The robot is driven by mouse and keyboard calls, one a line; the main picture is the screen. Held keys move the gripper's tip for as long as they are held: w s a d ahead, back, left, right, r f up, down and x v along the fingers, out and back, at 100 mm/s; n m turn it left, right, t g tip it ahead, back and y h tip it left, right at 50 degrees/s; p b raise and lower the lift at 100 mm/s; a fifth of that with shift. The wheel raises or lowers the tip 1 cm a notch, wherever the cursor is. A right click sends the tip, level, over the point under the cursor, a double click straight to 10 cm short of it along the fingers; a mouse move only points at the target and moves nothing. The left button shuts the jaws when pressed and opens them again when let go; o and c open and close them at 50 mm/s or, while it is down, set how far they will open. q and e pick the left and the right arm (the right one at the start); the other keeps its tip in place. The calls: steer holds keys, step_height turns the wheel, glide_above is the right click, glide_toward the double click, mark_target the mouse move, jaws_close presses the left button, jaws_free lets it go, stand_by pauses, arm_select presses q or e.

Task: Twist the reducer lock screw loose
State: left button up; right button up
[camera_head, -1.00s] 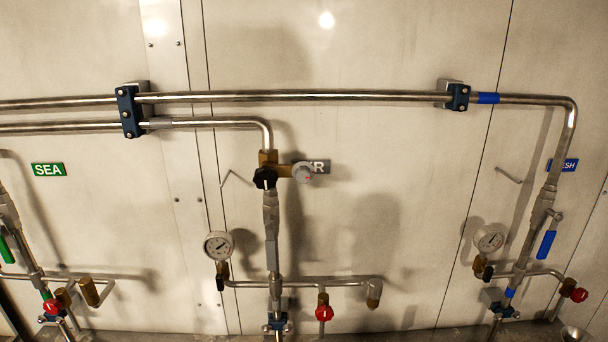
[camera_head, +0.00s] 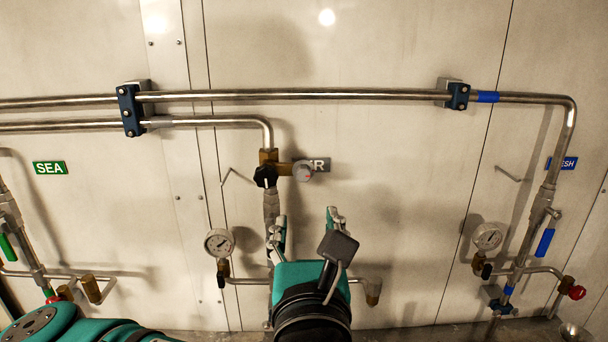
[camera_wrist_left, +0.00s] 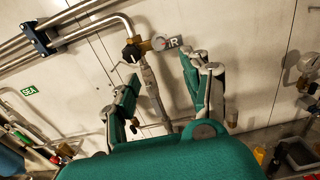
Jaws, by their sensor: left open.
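The brass reducer (camera_head: 268,157) sits on the pipe below the elbow, left of a grey AIR label partly hidden by a grey round knob (camera_head: 303,171). A black star-shaped knob (camera_head: 265,177) is on its front; I cannot tell which of these is the lock screw. In the left wrist view the black knob (camera_wrist_left: 131,54) and grey knob (camera_wrist_left: 158,42) show beyond the fingers. My left gripper (camera_head: 307,221) is open and empty, below and right of the black knob, apart from it. Its fingers also show in the wrist view (camera_wrist_left: 160,80). My right gripper is out of view.
A pressure gauge (camera_head: 219,243) stands left of my left gripper, and another gauge (camera_head: 488,237) at right. A horizontal pipe (camera_head: 295,96) runs above. A blue lever (camera_head: 545,243) is far right. The wall between is clear.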

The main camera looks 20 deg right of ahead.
mark_target(304, 175)
arm_select(q)
steer(key=p+x, duration=0.6)
steer(key=x, duration=0.9)
steer(key=shift+w+d+f, duration=0.1)
steer(key=shift+w+d, duration=0.05)
steer(key=shift+w, duration=0.4)
jaws_close()
